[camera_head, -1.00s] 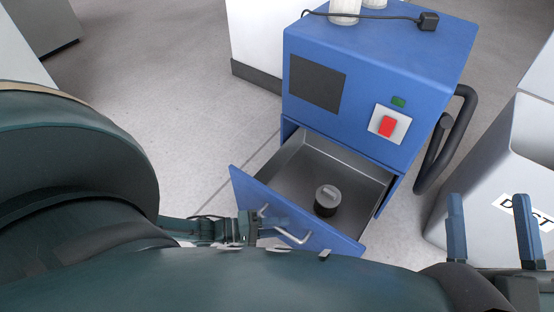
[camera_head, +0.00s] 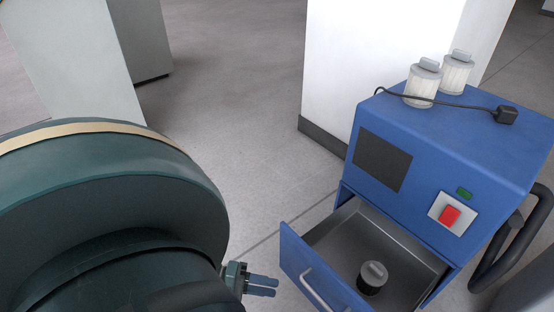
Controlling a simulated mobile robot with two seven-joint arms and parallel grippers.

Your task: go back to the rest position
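My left gripper (camera_head: 262,286) shows at the bottom, just left of the open drawer's front. Its two blue-grey fingers point right with a narrow gap between them and nothing visible in it. It appears apart from the drawer handle (camera_head: 322,292). My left arm fills the lower left. The drawer (camera_head: 325,270) of the blue furnace (camera_head: 440,160) is pulled open. A dark round container with a grey lid (camera_head: 373,277) stands upright inside it. My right gripper is out of this view.
Two white jars with grey lids (camera_head: 424,84) and (camera_head: 457,72) stand on top of the furnace beside a black cable and plug (camera_head: 506,115). A black curved handle (camera_head: 512,245) is on its right side. White blocks stand behind. Grey floor is clear between.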

